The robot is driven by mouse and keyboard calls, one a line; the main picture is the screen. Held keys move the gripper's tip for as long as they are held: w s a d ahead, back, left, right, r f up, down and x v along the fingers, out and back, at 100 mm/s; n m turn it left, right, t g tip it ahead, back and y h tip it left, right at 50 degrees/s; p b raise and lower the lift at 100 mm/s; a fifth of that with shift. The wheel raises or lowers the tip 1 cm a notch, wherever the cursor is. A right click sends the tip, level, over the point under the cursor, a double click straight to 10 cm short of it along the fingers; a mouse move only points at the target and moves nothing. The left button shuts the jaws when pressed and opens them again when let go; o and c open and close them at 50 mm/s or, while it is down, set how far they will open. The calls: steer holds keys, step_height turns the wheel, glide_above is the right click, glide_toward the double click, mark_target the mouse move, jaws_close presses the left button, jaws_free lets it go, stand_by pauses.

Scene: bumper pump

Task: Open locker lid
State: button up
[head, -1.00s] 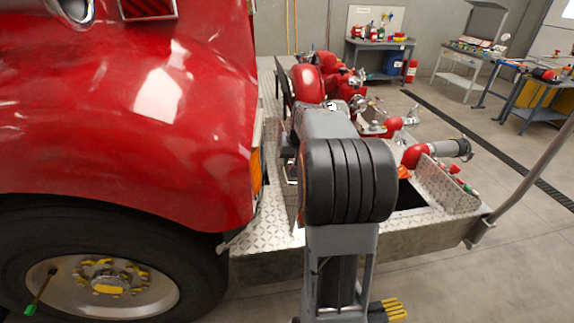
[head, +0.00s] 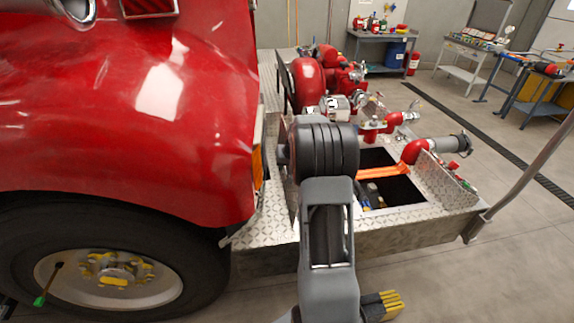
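The locker is a dark rectangular opening (head: 407,191) in the tread-plate bumper deck, right of my arm. It is uncovered in the part I see, with an orange strap or hose across it and blue and pale items inside.
The red truck body (head: 130,120) and front wheel (head: 115,270) fill the left. A red pump (head: 308,85) and a red elbow pipe (head: 418,150) stand around the opening. A grey post (head: 525,180) rises at the right corner.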

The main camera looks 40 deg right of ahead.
steer(key=shift+w+f, duration=0.2)
steer(key=shift+f, duration=0.25)
steer(key=shift+c, duration=0.3)
jaws_close()
